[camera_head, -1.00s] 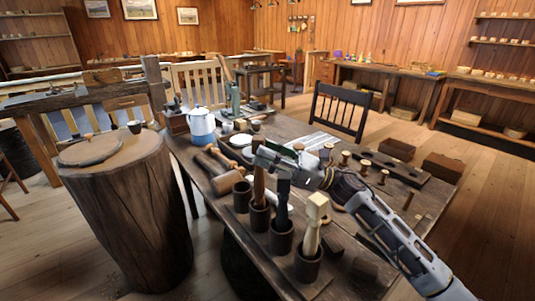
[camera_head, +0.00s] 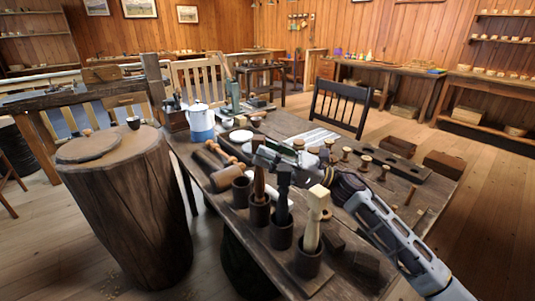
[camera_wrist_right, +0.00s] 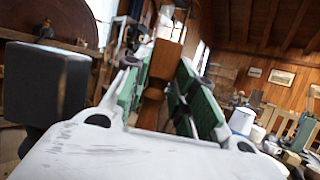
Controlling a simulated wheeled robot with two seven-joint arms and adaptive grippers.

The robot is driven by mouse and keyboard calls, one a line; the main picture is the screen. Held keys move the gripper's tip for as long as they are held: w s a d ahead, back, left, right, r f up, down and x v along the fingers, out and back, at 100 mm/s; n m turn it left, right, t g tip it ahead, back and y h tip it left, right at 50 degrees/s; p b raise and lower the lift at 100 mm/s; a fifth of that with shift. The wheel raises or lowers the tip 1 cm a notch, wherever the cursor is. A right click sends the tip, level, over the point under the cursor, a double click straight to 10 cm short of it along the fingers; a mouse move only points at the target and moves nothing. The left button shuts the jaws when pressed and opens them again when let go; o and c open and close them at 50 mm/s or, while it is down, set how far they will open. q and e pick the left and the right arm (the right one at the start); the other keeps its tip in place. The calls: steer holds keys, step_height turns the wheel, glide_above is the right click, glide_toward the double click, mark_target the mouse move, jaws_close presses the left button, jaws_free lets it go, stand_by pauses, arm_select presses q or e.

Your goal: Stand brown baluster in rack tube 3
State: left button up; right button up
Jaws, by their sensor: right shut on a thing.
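The brown baluster (camera_head: 259,183) stands upright with its lower end inside a dark rack tube (camera_head: 259,213), second from the far left end of the row. My right gripper (camera_head: 262,157) is shut on its upper part; in the right wrist view the brown wood (camera_wrist_right: 153,103) shows between the green-padded fingers. The baluster's foot is hidden in the tube. A black baluster (camera_head: 284,190) and a pale baluster (camera_head: 315,218) stand in the nearer tubes (camera_head: 281,236) and (camera_head: 307,262). The far-left tube (camera_head: 241,193) looks empty. My left gripper is not in view.
Mallets and turned pieces (camera_head: 217,170) lie left of the rack. A blue-and-white pot (camera_head: 201,122) stands farther back. Several small spools (camera_head: 365,161) and a long dark block (camera_head: 405,168) are behind my right arm. Dark blocks lie right of the pale baluster.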

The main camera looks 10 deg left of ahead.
steer(key=o, duration=1.1)
steer(key=shift+v, duration=3.75)
